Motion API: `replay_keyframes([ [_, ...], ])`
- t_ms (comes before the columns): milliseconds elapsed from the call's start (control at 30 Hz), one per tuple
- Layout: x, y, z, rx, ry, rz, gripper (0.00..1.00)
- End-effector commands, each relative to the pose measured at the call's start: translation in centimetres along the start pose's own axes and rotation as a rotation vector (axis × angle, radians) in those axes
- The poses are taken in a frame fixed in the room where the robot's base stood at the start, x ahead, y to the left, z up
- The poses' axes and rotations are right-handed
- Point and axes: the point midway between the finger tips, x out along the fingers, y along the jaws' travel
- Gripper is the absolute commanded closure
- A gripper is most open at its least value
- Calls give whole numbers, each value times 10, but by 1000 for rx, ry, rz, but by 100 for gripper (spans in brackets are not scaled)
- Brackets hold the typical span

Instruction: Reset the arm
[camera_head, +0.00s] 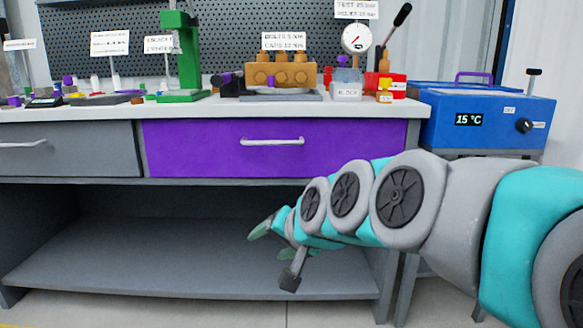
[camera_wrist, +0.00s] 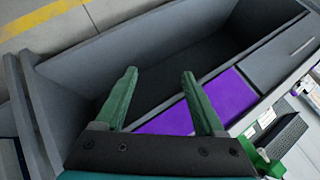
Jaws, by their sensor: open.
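My gripper (camera_head: 272,242) is stretched out to the left in the head view, in front of the bench and below the purple drawer (camera_head: 225,148). It points toward the open lower bay of the bench. In the wrist view, the two green fingers of my gripper (camera_wrist: 158,82) are spread apart with nothing between them. The purple drawer front (camera_wrist: 225,98) shows beyond the right finger, and the dark bay is beyond the fingertips. The drawer looks shut.
The bench top (camera_head: 85,113) carries a green press (camera_head: 185,60), an orange-brown pump block (camera_head: 282,75) and a dial gauge (camera_head: 357,38). A blue 15 °C unit (camera_head: 480,120) stands at the right. The lower shelf (camera_head: 190,270) is empty where visible. My arm hides the bench's lower right.

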Motion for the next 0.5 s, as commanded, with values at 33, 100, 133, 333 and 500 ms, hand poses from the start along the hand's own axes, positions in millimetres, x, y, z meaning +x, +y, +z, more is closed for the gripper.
replay_keyframes([
  [33,-3,29,20,-34,-53,66,29],
  [100,-11,66,48,-84,-132,153,29],
  [133,-15,82,60,-105,-166,190,29],
  [333,-55,177,138,-188,-413,403,29],
  [500,-90,226,184,-212,-572,513,29],
])
